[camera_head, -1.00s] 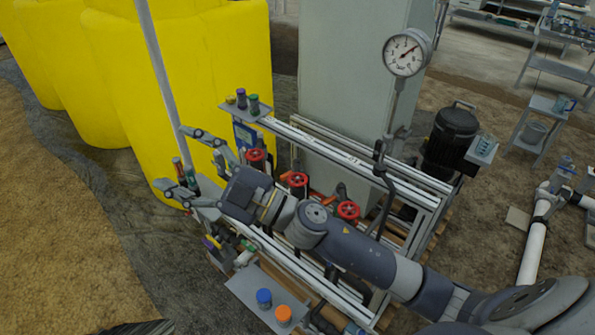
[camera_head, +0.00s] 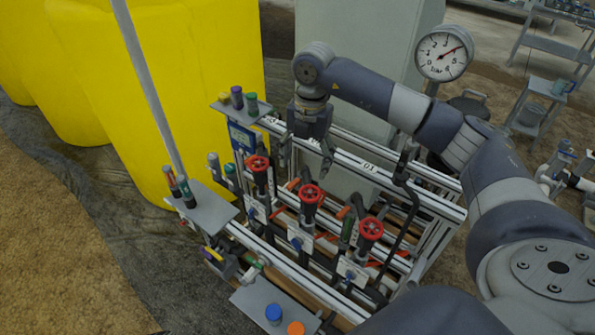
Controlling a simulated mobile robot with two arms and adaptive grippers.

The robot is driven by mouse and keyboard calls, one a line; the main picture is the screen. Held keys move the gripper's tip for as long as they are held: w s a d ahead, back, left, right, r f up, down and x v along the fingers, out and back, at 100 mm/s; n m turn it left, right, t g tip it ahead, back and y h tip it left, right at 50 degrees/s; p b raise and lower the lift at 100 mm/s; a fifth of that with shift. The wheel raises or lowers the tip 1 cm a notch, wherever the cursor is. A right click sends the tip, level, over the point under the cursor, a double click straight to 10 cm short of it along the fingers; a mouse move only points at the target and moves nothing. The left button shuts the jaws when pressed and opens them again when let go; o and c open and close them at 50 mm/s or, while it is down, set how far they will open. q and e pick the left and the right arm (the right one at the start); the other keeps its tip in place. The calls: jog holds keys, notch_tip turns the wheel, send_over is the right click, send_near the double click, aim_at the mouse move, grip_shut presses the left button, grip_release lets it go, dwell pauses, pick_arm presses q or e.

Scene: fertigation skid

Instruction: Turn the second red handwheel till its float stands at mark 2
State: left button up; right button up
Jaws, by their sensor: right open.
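Three red handwheels stand in a slanting row on the skid: one at the left (camera_head: 257,163), the middle one (camera_head: 311,195), second from either end, and one at the right (camera_head: 370,230). Small white plates with blue marks sit low by the valves; the middle one (camera_head: 299,240) is near the second wheel's stem. Floats and marks are too small to read. My right gripper (camera_head: 305,163) points down, open and empty, above and behind the middle wheel, apart from it in the picture. My left gripper is not in view.
A pressure gauge (camera_head: 441,53) rises at the back right, near my right arm. Aluminium rails (camera_head: 390,178) and a dark bent pipe (camera_head: 408,190) flank the valves. Yellow tanks (camera_head: 170,90) stand at the left. A plate at the front holds blue (camera_head: 273,313) and orange (camera_head: 296,328) caps.

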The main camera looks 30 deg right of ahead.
jog(key=d, duration=0.1)
jog(key=p, duration=0.2)
send_over(310, 192)
jog(key=shift+h, duration=0.3)
notch_tip(310, 192, down, 5)
jog(key=shift+s+d+f, duration=0.1)
jog(key=shift+s, duration=0.05)
jog(key=f, duration=0.2)
jog(key=shift+w+f+p, duration=0.25)
jog(key=shift+f+p, duration=0.15)
jog(key=shift+f, duration=0.9)
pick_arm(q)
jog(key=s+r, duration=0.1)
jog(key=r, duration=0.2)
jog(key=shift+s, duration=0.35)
pick_arm(e)
jog(key=c, duration=1.1)
